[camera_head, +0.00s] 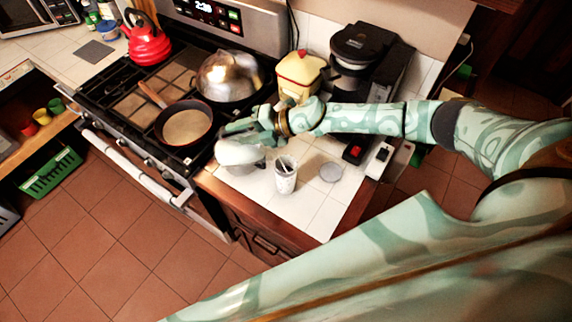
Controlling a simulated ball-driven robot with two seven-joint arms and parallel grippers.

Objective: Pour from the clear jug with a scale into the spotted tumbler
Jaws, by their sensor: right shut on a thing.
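My right gripper (258,126) reaches in from the right over the white tiled counter and is shut on the clear jug (238,152). The jug looks whitish and sits below and left of the gripper, by the stove edge of the counter; its scale cannot be made out. I cannot tell whether it is tilted or touches the counter. The spotted tumbler (286,177) stands upright on the counter, right of the jug and nearer the front edge. Thin stick-like shapes show at its mouth. My left gripper is not in view.
A grey round disc (331,172) lies right of the tumbler. A black coffee maker (362,60) and a yellow-and-red container (299,75) stand behind my right arm. The stove on the left holds a pan (186,126), a domed metal lid (229,77) and a red kettle (148,44).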

